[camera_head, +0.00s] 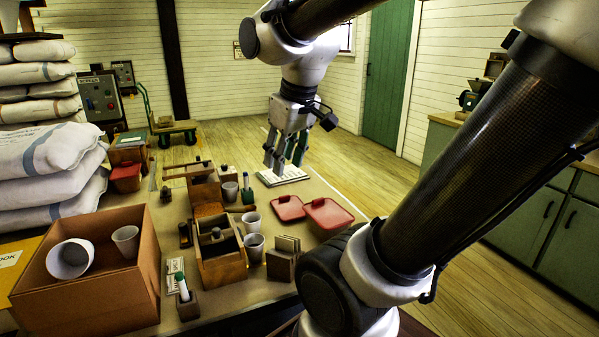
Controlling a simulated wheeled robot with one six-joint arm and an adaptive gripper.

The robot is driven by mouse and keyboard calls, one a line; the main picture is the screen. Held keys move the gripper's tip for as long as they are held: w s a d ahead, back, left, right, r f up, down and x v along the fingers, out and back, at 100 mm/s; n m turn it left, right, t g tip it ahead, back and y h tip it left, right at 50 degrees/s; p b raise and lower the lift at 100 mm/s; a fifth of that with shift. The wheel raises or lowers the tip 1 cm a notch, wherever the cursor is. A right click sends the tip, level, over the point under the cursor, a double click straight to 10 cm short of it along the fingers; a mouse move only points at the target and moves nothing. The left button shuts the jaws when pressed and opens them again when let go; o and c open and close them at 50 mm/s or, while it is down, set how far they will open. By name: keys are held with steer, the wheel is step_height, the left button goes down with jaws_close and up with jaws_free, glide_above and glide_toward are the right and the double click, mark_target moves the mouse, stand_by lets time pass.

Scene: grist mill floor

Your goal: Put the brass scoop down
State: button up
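My gripper (284,158) points down over the far right part of the worktable (322,184), above a pale sheet or booklet (283,177). Its fingers look spread apart, and I see nothing held between them. I cannot pick out a brass scoop for certain, in the gripper or on the table. Small tools on the table are too small to identify.
A cardboard box (95,305) with pale cups stands front left. Wooden boxes (222,268), grey cups (254,246) and red lidded containers (328,213) crowd the middle. White sacks (50,160) are stacked at left. My arm hides the table's near right part.

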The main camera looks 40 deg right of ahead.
steer(key=s+f+m, duration=0.1)
steer(key=s, duration=0.4)
steer(key=shift+s+a+f, duration=0.25)
steer(key=shift+s+a, duration=0.05)
steer(key=shift+s, duration=0.1)
stand_by(0.7)
